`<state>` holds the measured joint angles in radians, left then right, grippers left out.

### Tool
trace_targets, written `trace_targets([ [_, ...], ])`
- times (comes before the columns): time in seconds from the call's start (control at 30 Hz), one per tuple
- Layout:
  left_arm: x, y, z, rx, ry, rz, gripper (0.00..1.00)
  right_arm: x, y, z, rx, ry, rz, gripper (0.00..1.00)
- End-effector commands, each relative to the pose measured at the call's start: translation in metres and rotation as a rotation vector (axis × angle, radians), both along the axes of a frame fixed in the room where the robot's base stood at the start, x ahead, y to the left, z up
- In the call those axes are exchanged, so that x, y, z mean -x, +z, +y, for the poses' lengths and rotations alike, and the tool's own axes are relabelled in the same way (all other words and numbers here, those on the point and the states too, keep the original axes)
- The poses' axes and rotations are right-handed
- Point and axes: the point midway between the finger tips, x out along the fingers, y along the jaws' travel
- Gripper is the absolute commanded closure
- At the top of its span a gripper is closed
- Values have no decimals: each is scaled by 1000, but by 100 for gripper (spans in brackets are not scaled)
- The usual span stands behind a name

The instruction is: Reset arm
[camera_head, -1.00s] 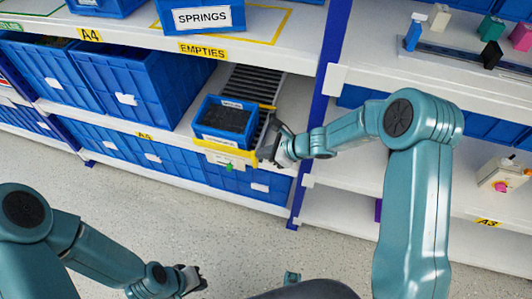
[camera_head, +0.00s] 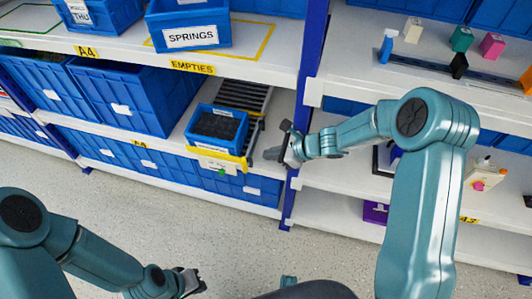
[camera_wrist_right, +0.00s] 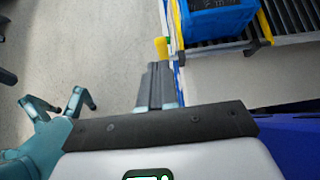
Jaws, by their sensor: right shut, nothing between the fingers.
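My right gripper (camera_head: 274,151) is shut and empty. It hangs just right of the small blue bin (camera_head: 216,127) on the roller conveyor, in front of the shelf's blue upright, apart from both. In the right wrist view its closed fingers (camera_wrist_right: 157,84) point out past the dark bracket, over grey floor. A pale box with a green knob (camera_head: 221,171) sits below the small bin at the shelf front. My left gripper (camera_head: 191,283) is low at the bottom left over the floor; its fingers are too small to read.
The roller conveyor (camera_head: 243,97) has a yellow edge close to my right gripper. A blue upright (camera_head: 311,45) divides the shelves. Open floor (camera_head: 225,240) lies in front.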

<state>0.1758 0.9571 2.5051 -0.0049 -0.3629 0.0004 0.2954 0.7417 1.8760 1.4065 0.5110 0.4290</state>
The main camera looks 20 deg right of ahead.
Motion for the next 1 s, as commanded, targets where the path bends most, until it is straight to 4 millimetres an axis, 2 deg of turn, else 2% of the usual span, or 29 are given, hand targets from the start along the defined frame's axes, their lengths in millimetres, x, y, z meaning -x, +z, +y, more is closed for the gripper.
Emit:
trace_targets([
  [0.1, 0, 7, 0, 0, 0, 0, 100, 0, 8, -1, 0, 1, 1, 100],
  [0.37, 0, 7, 0, 0, 0, 0, 100, -3, 9, 1, 0, 5, 0, 100],
  [0.47, 0, 14, 0, 0, 0, 0, 100, 1, 9, 16, -7, 33, 17, 100],
  [0.57, 0, 19, 0, 0, 0, 0, 100, 37, -11, 44, -1, 132, 88, 100],
  [0.67, 0, 26, 0, 0, 0, 0, 100, 103, -45, 66, 105, 350, 164, 100],
  [0.7, 0, 28, 0, 0, 0, 0, 100, 135, -59, 70, 171, 470, 178, 100],
  [0.8, 0, 33, 0, 0, 0, 0, 100, 213, -87, 68, 354, 831, 141, 100],
  [0.83, 0, 34, 0, 0, 0, 0, 100, 232, -92, 65, 404, 941, 104, 100],
  [0.9, 0, 35, 0, 0, 0, 0, 100, 263, -100, 59, 501, 1174, -13, 100],
  [1.0, 0, 35, 0, 0, 0, 0, 100, 284, -106, 56, 604, 1423, -223, 100],
])
